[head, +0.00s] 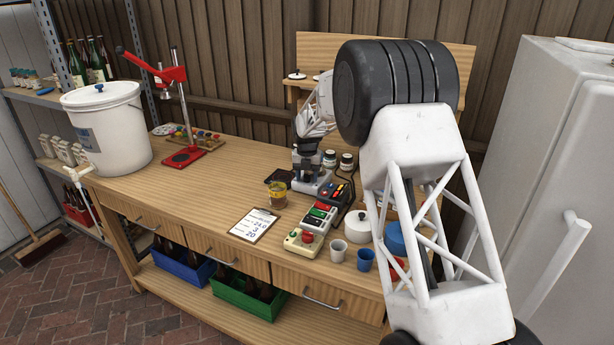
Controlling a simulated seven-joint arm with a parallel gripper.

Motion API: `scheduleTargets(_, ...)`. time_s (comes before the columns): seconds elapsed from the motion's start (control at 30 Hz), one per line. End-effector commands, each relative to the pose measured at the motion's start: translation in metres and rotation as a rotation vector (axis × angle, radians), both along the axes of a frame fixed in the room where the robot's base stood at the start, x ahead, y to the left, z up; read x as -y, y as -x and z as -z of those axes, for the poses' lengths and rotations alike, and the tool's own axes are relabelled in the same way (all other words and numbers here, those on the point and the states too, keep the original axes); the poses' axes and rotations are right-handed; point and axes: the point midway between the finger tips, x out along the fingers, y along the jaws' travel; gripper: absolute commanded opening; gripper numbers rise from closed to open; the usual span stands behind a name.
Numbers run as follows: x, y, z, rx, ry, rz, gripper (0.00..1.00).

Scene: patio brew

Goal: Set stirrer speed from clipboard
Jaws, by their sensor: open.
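The clipboard (253,225) lies on the front middle of the wooden workbench, with a white sheet showing large figures that look like 24.0, 3 and 20; the smaller print is unreadable. Several small control units stand right of it: a cream box with a red button (301,241), a box with green and red parts (320,214) and a dark unit with coloured controls (342,190). I cannot tell which is the stirrer. My gripper (307,172) points down behind these units, above a pale device (313,185). It is open; its fingertips are small and hard to make out.
A glass with amber liquid (278,195) stands behind the clipboard. Cups (338,250), a white lidded pot (357,226) and a blue container (395,238) crowd the right, partly behind my arm. A white bucket (105,125) and red press (183,155) stand left. The bench's left middle is clear.

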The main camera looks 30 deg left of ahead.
Motion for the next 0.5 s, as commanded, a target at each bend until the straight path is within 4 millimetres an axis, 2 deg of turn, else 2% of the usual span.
scheduleTargets(0.23,0.0000,-0.0001,0.0000,0.000,0.000,0.000,0.51)
scheduleTargets(0.5,0.0000,-0.0001,-0.0002,0.001,0.000,0.000,0.10)
